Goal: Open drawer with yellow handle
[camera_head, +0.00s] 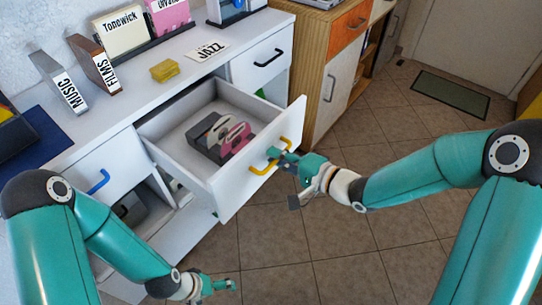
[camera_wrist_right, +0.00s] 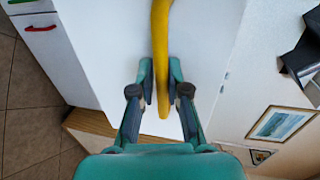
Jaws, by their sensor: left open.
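The drawer (camera_head: 212,172) with the yellow handle (camera_head: 262,169) is pulled well out of the white cabinet. Black and pink boxes (camera_head: 222,135) lie inside it. My right gripper (camera_head: 280,160) is at the handle on the drawer front. In the right wrist view the yellow handle (camera_wrist_right: 160,50) runs between the two fingers of my right gripper (camera_wrist_right: 161,80), which are closed around it. My left gripper (camera_head: 218,286) is open and empty, low over the floor in front of the cabinet.
Beside the drawer are a blue-handled front (camera_head: 98,181) and a black-handled drawer (camera_head: 268,58). A wooden cabinet (camera_head: 312,75) stands to the right. The tiled floor (camera_head: 375,230) is clear.

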